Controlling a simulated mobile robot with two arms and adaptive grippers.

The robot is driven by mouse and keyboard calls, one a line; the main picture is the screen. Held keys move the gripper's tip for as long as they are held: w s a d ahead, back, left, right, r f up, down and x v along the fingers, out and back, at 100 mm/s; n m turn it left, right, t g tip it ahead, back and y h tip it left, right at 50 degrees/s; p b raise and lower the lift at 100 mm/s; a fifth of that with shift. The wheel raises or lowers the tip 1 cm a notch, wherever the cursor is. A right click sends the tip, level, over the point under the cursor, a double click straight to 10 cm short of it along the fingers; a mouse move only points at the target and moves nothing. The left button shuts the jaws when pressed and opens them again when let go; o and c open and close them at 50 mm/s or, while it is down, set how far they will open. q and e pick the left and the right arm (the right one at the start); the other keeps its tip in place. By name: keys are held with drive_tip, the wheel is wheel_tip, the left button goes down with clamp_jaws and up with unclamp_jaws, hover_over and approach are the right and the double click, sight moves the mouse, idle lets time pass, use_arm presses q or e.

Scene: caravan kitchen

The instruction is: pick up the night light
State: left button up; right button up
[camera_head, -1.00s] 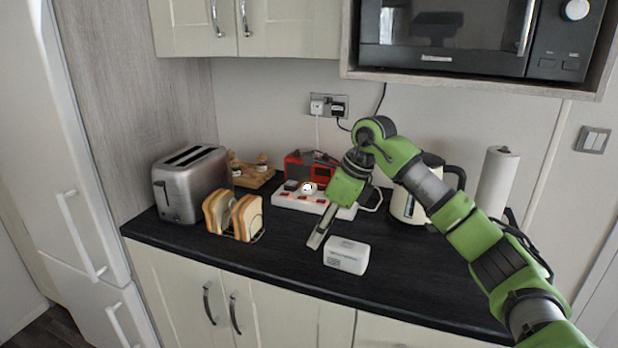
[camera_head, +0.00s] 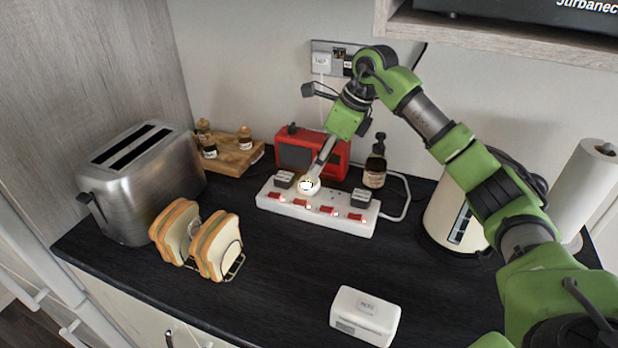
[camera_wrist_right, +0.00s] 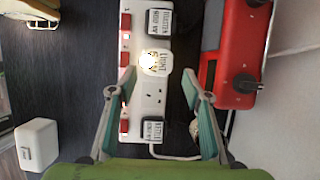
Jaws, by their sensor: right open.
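The night light (camera_head: 306,186) is a small white plug-in piece with a glowing spot, seated in the white power strip (camera_head: 295,211). My right gripper (camera_head: 317,173) points down at it from above; its fingertip overlaps the night light in the head view. In the right wrist view the gripper (camera_wrist_right: 160,78) is open, with its two green fingers apart. The night light (camera_wrist_right: 153,61) lies between the fingertip lines, near their far ends, with gaps on both sides. Contact cannot be told. My left gripper is not in view.
Dark plugs (camera_head: 360,198) sit in the strip on both sides of the night light. A red radio-like box (camera_head: 292,157) and a dark bottle (camera_head: 375,170) stand behind. A toaster (camera_head: 150,190), bread rack and kettle (camera_head: 450,220) flank it. A white box (camera_head: 364,313) lies in front.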

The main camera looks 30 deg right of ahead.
sight(311, 181)
drive_tip(key=shift+a+f+p, duration=0.3)
drive_tip(key=shift+a+f, duration=0.05)
drive_tip(key=shift+f, duration=0.4)
drive_tip(key=p+x, duration=0.1)
drive_tip(key=x, duration=0.2)
drive_tip(key=shift+d+f, duration=0.1)
drive_tip(key=shift+f, duration=0.25)
drive_tip(key=shift+w+f, duration=0.15)
drive_tip(key=shift+f, duration=0.15)
drive_tip(key=c, duration=0.9)
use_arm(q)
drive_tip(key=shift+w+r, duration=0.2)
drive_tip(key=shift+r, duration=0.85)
use_arm(e)
drive_tip(key=shift+o, duration=0.2)
